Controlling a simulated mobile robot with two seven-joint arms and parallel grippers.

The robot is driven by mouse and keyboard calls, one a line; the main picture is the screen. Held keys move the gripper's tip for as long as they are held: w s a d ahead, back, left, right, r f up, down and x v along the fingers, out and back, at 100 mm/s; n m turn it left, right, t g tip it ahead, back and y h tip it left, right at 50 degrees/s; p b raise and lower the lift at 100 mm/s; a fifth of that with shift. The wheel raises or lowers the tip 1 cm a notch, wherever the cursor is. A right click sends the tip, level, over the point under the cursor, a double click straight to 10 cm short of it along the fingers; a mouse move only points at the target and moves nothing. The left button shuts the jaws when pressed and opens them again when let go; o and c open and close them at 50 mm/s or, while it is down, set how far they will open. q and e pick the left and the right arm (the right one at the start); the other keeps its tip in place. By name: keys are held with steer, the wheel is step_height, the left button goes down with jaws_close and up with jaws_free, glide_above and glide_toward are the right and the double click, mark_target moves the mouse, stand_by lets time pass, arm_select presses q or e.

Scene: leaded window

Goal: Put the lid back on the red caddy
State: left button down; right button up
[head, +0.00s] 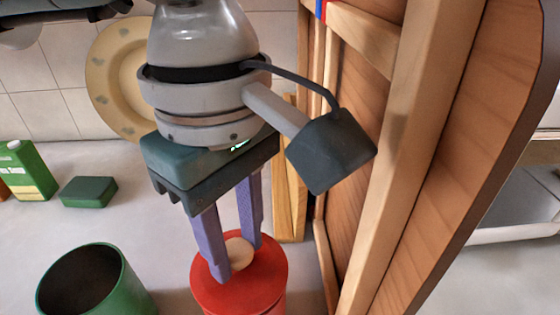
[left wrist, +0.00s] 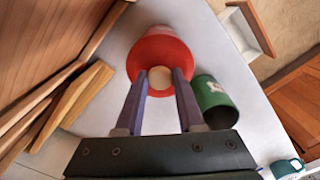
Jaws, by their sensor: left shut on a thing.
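The red lid (head: 213,285) is a round disc with a pale wooden knob (head: 239,252). My left gripper (head: 235,262) points down with its purple fingers shut on either side of the knob. The red caddy (head: 272,307) is directly under the lid, mostly hidden by it and cut off by the frame's lower edge. In the left wrist view the lid (left wrist: 143,58) shows between my fingertips (left wrist: 160,78), with the caddy's side (left wrist: 162,31) beyond it. The lid looks level and at the caddy's top; I cannot tell whether it rests fully on the rim.
An open green canister (head: 130,290) stands left of the caddy. A green sponge-like block (head: 88,191), a green carton (head: 28,172) and a cream plate (head: 112,75) are farther back. Wooden boards (head: 400,150) stand close on the right.

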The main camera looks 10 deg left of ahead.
arm_select(q)
steer(key=shift+f+b, duration=0.2)
steer(key=shift+b, duration=0.6)
stand_by(0.7)
stand_by(0.3)
jaws_free()
stand_by(0.5)
steer(key=shift+r, duration=0.15)
steer(key=shift+r+p, duration=1.85)
steer(key=shift+r, duration=1.55)
steer(key=shift+c, duration=0.2)
jaws_close()
